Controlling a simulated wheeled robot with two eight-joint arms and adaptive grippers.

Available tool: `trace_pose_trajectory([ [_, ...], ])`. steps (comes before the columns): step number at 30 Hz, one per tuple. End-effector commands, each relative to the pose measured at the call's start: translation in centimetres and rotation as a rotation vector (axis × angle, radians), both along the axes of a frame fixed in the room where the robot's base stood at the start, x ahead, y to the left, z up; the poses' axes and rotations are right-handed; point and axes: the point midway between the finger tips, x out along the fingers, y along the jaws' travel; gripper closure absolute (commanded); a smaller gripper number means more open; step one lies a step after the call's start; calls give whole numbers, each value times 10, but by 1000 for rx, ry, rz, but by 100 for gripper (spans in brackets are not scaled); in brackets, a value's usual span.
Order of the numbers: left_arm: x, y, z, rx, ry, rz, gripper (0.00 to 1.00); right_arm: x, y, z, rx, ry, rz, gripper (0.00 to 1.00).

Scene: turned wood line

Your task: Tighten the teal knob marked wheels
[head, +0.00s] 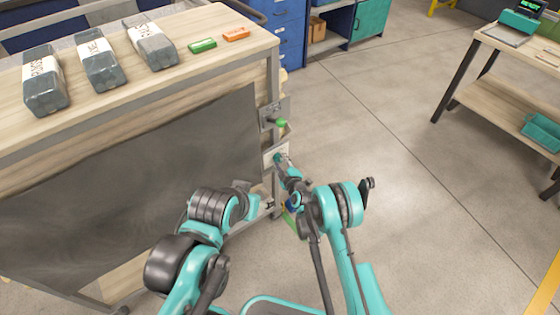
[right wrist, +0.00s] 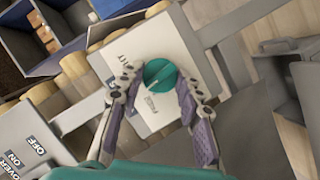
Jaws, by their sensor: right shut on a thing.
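The lettering is too small and turned to read surely. In the right wrist view my right gripper (right wrist: 160,88) has one finger on each side of the knob and is shut on it. In the head view the right gripper (head: 283,160) is at the white plate (head: 270,152) on the bench's end, largely hiding the knob. My left gripper (head: 268,204) is low beside the bench leg; its fingers are too small to judge.
A green knob (head: 281,124) on a grey plate is just above my right gripper. The bench top (head: 190,85) holds three wrapped grey bundles, a green block (head: 202,45) and an orange block (head: 236,34). An OFF/ON sign (right wrist: 35,145) shows lower left.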

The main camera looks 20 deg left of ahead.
Motion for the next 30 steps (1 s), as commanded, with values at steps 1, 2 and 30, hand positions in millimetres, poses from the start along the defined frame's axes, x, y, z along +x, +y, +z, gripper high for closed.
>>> trace_pose_trajectory([
  [1, 0, 0, 0, 0, 0, 0, 44, 0, 0, 0, 0, 1, 1, 94],
  [2, 0, 0, 0, 0, 0, 0, 44, 0, 0, 0, 0, 1, 1, 94],
  [30, 0, 0, 0, 0, 0, 0, 44, 4, -2, 3, 324, 414, 0, 94],
])
